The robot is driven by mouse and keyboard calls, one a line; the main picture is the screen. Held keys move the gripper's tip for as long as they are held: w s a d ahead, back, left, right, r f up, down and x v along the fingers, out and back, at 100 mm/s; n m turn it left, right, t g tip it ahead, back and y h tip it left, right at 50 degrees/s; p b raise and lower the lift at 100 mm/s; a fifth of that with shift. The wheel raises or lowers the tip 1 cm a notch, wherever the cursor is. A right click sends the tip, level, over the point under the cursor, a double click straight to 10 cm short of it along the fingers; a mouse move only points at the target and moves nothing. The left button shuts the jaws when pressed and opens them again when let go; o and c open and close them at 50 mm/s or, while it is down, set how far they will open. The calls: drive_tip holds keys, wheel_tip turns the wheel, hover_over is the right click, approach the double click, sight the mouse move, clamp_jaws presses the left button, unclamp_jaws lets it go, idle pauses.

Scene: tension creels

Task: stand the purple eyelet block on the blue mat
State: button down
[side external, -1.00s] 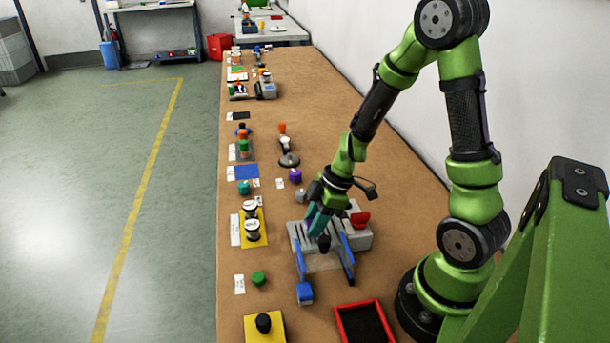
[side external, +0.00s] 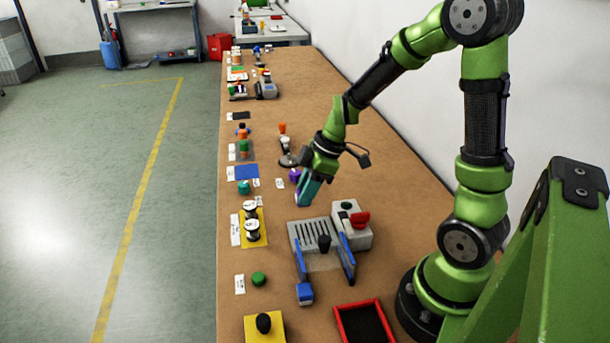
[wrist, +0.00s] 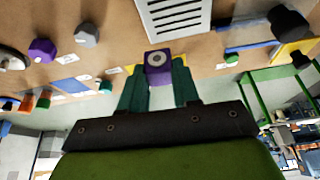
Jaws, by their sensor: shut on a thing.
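My gripper (wrist: 158,85) is shut on the purple eyelet block (wrist: 158,72), a purple piece with a pale ring on its face, held between the teal fingers. In the side view my gripper (side external: 306,192) is in the air over the bench, and the held block is mostly hidden at its tips. The blue mat (side external: 246,172) lies flat near the bench's left edge, to the left of my gripper. It also shows in the wrist view (wrist: 71,85). Its surface looks bare.
Another purple piece (wrist: 42,48) and a grey piece (wrist: 87,35) stand on the bench. A teal piece (side external: 244,187) stands just in front of the mat. A slotted grey fixture (side external: 313,233) with blue rails, and a yellow plate (side external: 262,229) with spools, are nearer the camera.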

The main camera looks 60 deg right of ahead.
drive_tip(key=w+d+f+m, duration=0.1)
drive_tip(key=w, duration=0.1)
drive_tip(key=w+d+f+m+h, duration=0.1)
drive_tip(key=w+m, duration=0.1)
drive_tip(key=w, duration=0.1)
drive_tip(key=w+d+f+m+t, duration=0.1)
drive_tip(key=w+d, duration=0.1)
drive_tip(key=w, duration=0.1)
drive_tip(key=shift+w+f+m+h, duration=0.2)
drive_tip(key=shift+f+m+h, duration=0.1)
drive_tip(key=shift+f, duration=0.05)
drive_tip(key=w+m, duration=0.1)
drive_tip(key=w+d+m, duration=0.1)
drive_tip(key=w+d+h, duration=0.1)
drive_tip(key=shift+w+r+m, duration=0.25)
drive_tip(key=shift+w+m, duration=0.15)
drive_tip(key=shift+w+d+r+m, duration=0.1)
drive_tip(key=shift+w+m, duration=0.15)
drive_tip(key=shift+m, duration=0.15)
drive_tip(key=w+d, duration=0.1)
drive_tip(key=w, duration=0.4)
drive_tip(key=w+d+f, duration=0.1)
drive_tip(key=w, duration=0.4)
drive_tip(key=w+d, duration=0.2)
drive_tip(key=w, duration=0.3)
drive_tip(key=shift+w+f, duration=0.1)
drive_tip(key=shift+f, duration=1.85)
